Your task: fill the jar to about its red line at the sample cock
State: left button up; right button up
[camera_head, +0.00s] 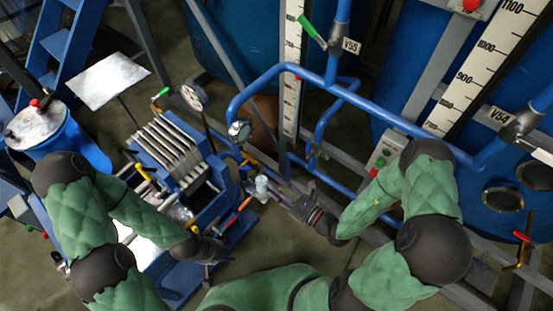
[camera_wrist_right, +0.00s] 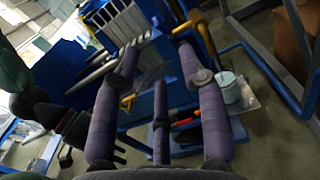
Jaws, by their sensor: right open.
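A small pale jar (camera_head: 262,188) stands upright beside the blue filter-press frame, left of my right gripper in the head view. What looks like the same jar (camera_wrist_right: 230,90), with a whitish top, shows in the right wrist view just beyond the right finger. No red line or liquid level can be made out. My right gripper (camera_wrist_right: 160,52) is open and empty, its fingers spread, and it is apart from the jar. It also shows in the head view (camera_head: 292,196). My left gripper (camera_head: 214,258) is low beside the press; its fingers are too small to read. I cannot tell which fitting is the sample cock.
The filter press (camera_head: 170,150) with its pale plates stands left of centre. A green-handled valve (camera_head: 312,32) and scaled tanks stand behind. Open floor (camera_head: 280,245) lies in front.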

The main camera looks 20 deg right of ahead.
aim_at(245, 168)
jog(key=shift+b+x, duration=1.25)
jog(key=shift+x, duration=4.2)
jog(key=shift+s+a, duration=0.1)
jog(key=shift+a, duration=0.05)
grip_shut()
